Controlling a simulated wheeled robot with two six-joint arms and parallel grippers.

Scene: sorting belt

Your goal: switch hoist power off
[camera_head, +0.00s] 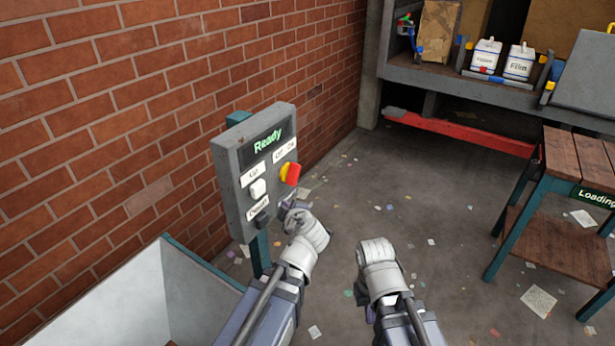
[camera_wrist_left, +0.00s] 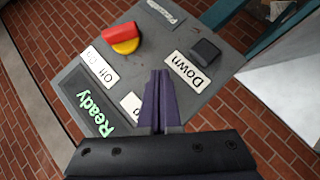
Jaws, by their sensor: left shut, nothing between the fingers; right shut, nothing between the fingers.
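The grey hoist control box (camera_head: 228,166) stands on a teal post in front of the brick wall. Its display reads "Ready". A red rotary switch handle (camera_head: 293,174) on a yellow base sits beneath the "Off On" label (camera_head: 284,151); it also shows in the left wrist view (camera_wrist_left: 119,33). A white button (camera_head: 258,189) is by the "Up" label, and a dark button (camera_wrist_left: 205,50) is by "Down". My left gripper (camera_head: 286,205) is shut and empty, just below the switch; its fingers (camera_wrist_left: 160,78) point at the panel. My right gripper (camera_head: 375,245) is shut and empty, apart from the box.
A white-walled bin with a teal rim (camera_head: 200,262) stands below the box. A wooden table (camera_head: 575,160) with a "Loading" sign is at right. A shelf (camera_head: 425,78) with white containers is at the back. Scraps litter the open floor between.

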